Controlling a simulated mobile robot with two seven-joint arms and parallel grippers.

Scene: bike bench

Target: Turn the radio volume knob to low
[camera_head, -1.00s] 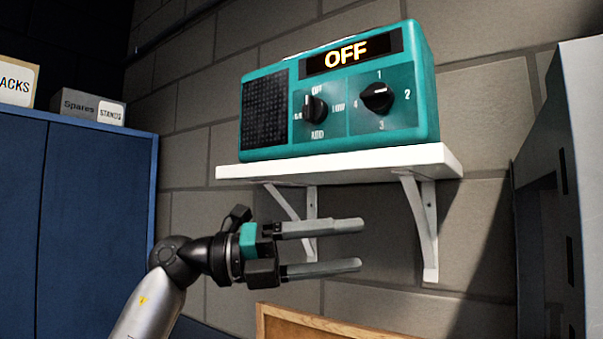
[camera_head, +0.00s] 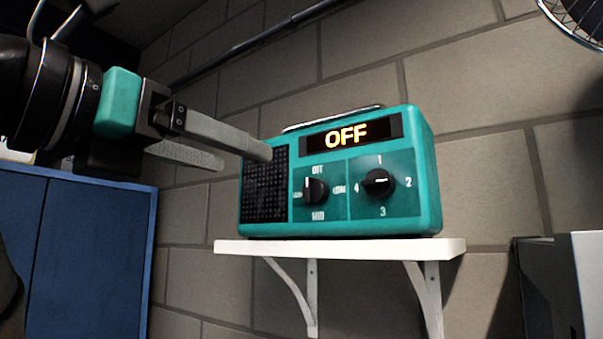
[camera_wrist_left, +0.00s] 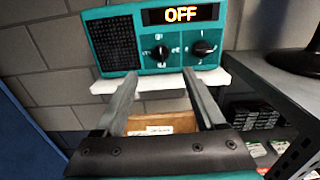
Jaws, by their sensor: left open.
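The teal radio (camera_head: 335,228) stands on a white shelf (camera_head: 340,247), its display reading OFF. Its left black knob (camera_head: 316,190) has word labels around it, including OFF at the top and MID below; its pointer looks upward. The right knob (camera_head: 378,183) has numbers 1 to 4. Both knobs show in the left wrist view, the word-labelled one (camera_wrist_left: 160,52) ahead of the fingers. My left gripper (camera_head: 246,157) is open and empty, left of the knobs in the head view, one finger overlapping the radio's speaker grille. Contact cannot be told. My right gripper is out of view.
A blue cabinet (camera_head: 85,255) stands at the left and a grey unit (camera_head: 585,265) at the right. Shelf brackets (camera_head: 427,300) hang below the shelf.

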